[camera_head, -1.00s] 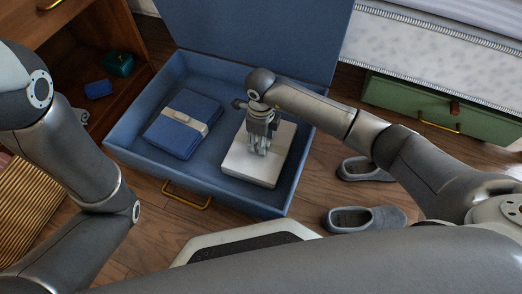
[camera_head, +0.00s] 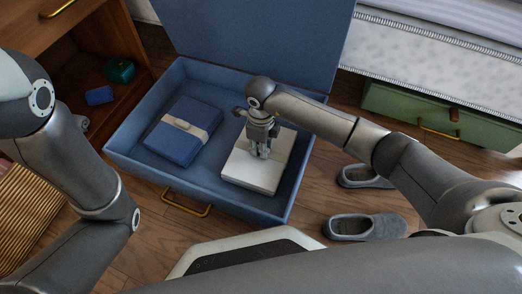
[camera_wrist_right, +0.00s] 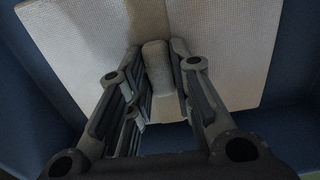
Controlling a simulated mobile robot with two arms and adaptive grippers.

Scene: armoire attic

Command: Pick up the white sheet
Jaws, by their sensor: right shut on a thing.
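The white sheet (camera_head: 257,174) is a flat folded square inside the right part of the open blue case (camera_head: 133,163). My right gripper (camera_head: 262,153) points down onto the sheet's upper middle. In the right wrist view, its fingers (camera_wrist_right: 160,85) are shut on a raised fold or band of the sheet (camera_wrist_right: 230,45), which shows between the fingertips. I cannot tell whether the sheet is clear of the case floor. My left arm is at the left edge of the head view, and its gripper is out of view.
A blue folded bundle with a pale band (camera_head: 185,134) lies in the left of the case. The raised lid (camera_head: 250,40) stands behind. Grey slippers (camera_head: 365,226) are on the floor at right. A wooden cabinet (camera_head: 95,50) is at left, a bed with a green drawer (camera_head: 425,115) at right.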

